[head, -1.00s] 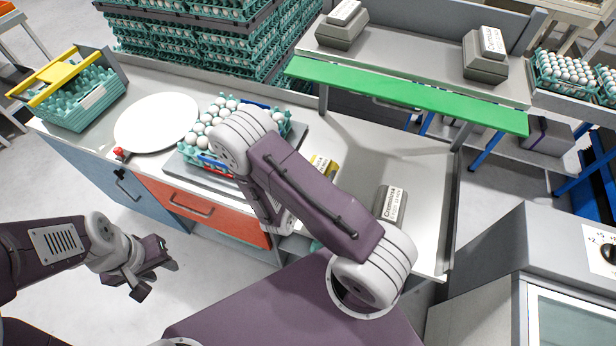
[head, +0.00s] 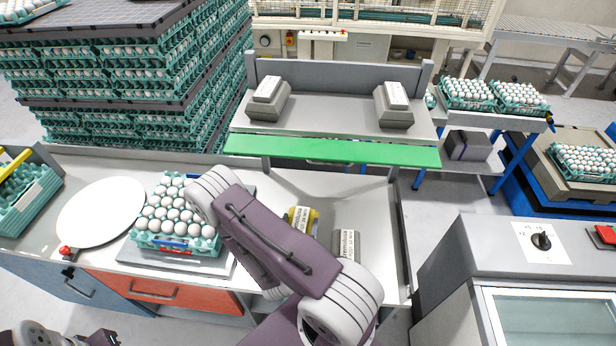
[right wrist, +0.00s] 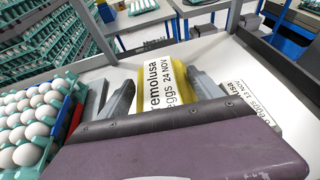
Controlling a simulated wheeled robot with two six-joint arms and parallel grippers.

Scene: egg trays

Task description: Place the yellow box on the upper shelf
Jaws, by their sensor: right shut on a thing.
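The yellow box (head: 312,222) with a white label is at the work table, partly hidden by my right arm in the head view. In the right wrist view, the yellow box (right wrist: 186,88) is between the fingers of my right gripper (right wrist: 163,92), which is shut on it. Whether it touches the table is unclear. The upper shelf (head: 335,112) has a green front edge and stands behind the table. Its middle is bare. My left gripper (head: 101,339) shows only partly at the bottom left; its jaws are cut off.
Grey labelled boxes stand on the shelf at left (head: 271,107) and right (head: 396,117). Another grey box (head: 346,246) is on the table, right of the yellow one. An egg tray (head: 176,243) and a white round plate (head: 100,213) lie to the left. Tray stacks (head: 130,85) rise behind.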

